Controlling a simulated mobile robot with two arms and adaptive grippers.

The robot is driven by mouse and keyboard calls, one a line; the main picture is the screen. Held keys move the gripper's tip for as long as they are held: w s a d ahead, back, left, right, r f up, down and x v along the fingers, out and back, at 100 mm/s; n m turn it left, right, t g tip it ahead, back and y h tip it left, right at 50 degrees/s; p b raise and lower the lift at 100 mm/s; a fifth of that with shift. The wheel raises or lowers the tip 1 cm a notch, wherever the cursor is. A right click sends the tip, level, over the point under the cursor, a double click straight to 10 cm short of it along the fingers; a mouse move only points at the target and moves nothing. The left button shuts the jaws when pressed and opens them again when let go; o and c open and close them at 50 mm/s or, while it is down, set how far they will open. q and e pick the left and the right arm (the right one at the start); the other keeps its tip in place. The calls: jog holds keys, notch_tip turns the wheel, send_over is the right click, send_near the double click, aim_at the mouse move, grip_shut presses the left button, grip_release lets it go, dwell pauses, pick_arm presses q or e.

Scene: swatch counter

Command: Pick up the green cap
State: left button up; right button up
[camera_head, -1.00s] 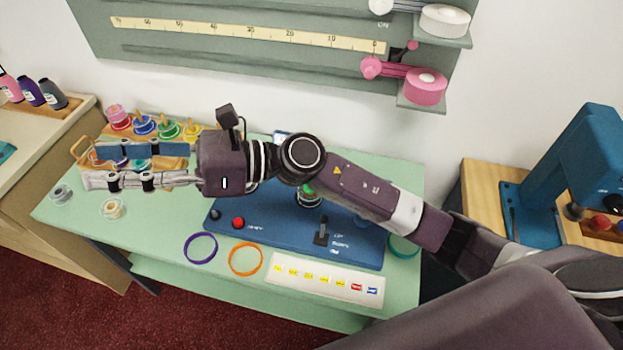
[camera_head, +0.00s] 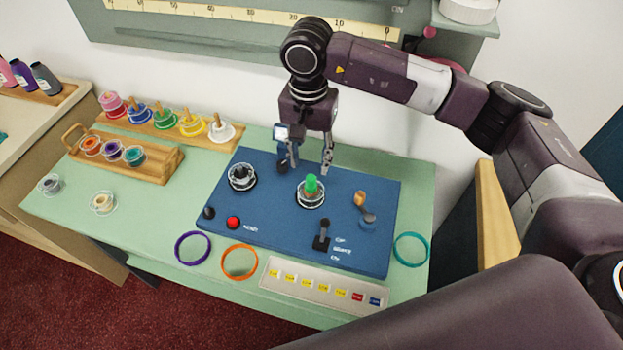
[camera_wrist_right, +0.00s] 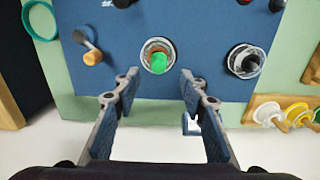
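The green cap (camera_head: 311,184) stands upright in a clear round holder on the blue panel in the head view. In the right wrist view the green cap (camera_wrist_right: 158,63) lies ahead of and between the two fingertips. My right gripper (camera_head: 309,166) points down just behind the cap in the head view. Its fingers are spread in the right wrist view (camera_wrist_right: 154,88), with nothing between them and apart from the cap. My left gripper is in neither view.
The blue panel (camera_head: 290,252) also carries a black knob (camera_head: 241,172), an orange-tipped lever (camera_head: 360,199), a black lever (camera_head: 323,232) and a red button (camera_head: 233,222). Purple (camera_head: 192,248), orange (camera_head: 239,262) and teal (camera_head: 411,249) rings lie around it. A wooden spool caddy (camera_head: 160,168) stands at left.

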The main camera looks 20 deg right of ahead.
aim_at(310, 178)
jog(key=f+p, duration=0.1)
jog(key=f, duration=0.2)
jog(key=f+p, duration=0.1)
jog(key=f, duration=0.2)
jog(key=shift+s+d+p, duration=0.1)
jog(key=shift+s+p, duration=0.1)
jog(key=shift+p, duration=0.2)
jog(key=shift+f, duration=0.3)
jog(key=c, duration=0.9)
